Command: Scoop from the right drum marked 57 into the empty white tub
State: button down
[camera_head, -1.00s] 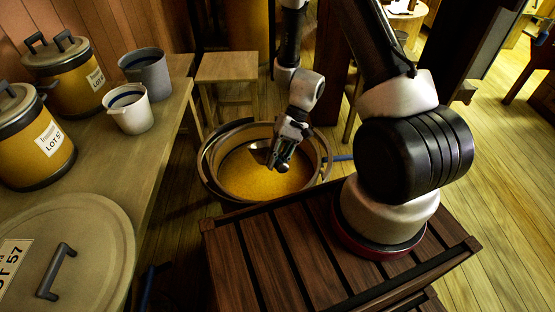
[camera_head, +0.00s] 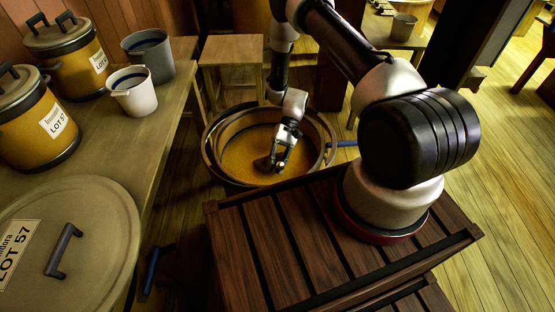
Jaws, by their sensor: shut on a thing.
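An open round drum (camera_head: 212,172) with golden meal (camera_head: 240,150) in it stands on the floor; no mark shows on its visible side. My gripper (camera_head: 279,163) reaches down inside the drum, near its right front. It is shut on what looks like a scoop, now mostly hidden by the fingers and shadow, so I cannot tell how full it is. The small white tub (camera_head: 136,98) stands upright on the bench at left. It has a dark blue band inside, and no meal shows in it.
The bench (camera_head: 165,125) also holds a grey bucket (camera_head: 150,62), two lidded yellow drums (camera_head: 35,125) (camera_head: 72,65) and a large lid (camera_head: 95,215) marked LOT 57. A wooden stool (camera_head: 232,52) stands behind the open drum.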

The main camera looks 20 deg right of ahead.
notch_tip(320, 180, down, 6)
jog(key=n+t, duration=0.2)
jog(key=t, duration=0.3)
jog(key=shift+h, duration=0.3)
jog(key=r, duration=0.4)
jog(key=s+r, duration=0.1)
jog(key=r, duration=0.3)
jog(key=s+r, duration=0.1)
jog(key=r, duration=0.3)
jog(key=shift+r, duration=0.2)
jog(key=shift+t, duration=0.5)
jog(key=r, duration=0.2)
jog(key=s+r, duration=0.1)
jog(key=r, duration=0.1)
jog(key=shift+s+d+r, duration=0.15)
jog(key=shift+s+r, duration=0.05)
jog(key=shift+r, duration=0.2)
jog(key=shift+s+r+n+t, duration=0.2)
jog(key=shift+r+n+t, duration=0.05)
jog(key=shift+r+t, duration=0.3)
jog(key=shift+s+r+n+t, duration=0.2)
jog(key=shift+r+n+t, duration=0.05)
jog(key=shift+r+t, duration=0.3)
